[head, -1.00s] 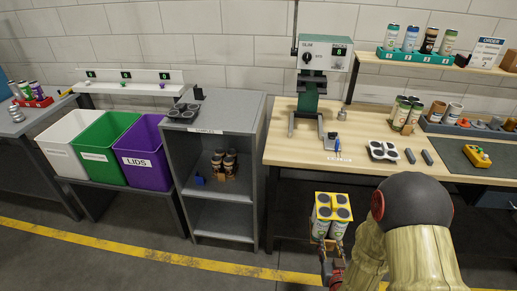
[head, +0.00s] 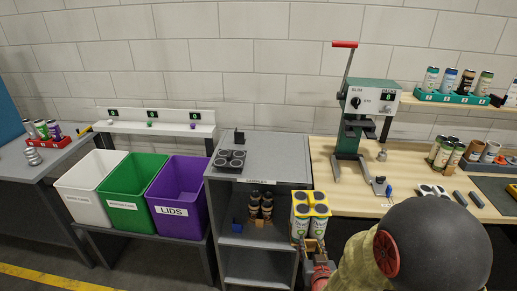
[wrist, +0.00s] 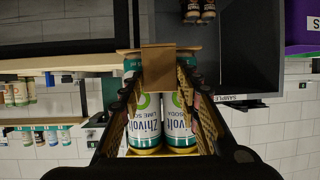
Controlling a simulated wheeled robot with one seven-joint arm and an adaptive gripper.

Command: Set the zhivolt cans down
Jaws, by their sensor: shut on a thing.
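The zhivolt cans (head: 301,228) are white and green with yellow carrier tops and dark lids, grouped as a pack. In the wrist view the cans (wrist: 178,122) sit between my fingers, with "Zhivolt" and "lime soda" on the labels. My gripper (head: 318,268) is shut on the pack and holds it in front of the gap between the grey shelf unit and the wooden bench. In the wrist view my gripper's fingers (wrist: 160,97) press on both sides, with a brown cardboard piece (wrist: 158,68) between them.
The grey shelf unit (head: 262,158) has a dark tray (head: 229,160) on its top and dark cans (head: 260,206) on its middle shelf. Its top is clear at the right. A can press (head: 358,130) stands on the wooden bench (head: 328,160). White, green and purple bins (head: 182,193) stand left.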

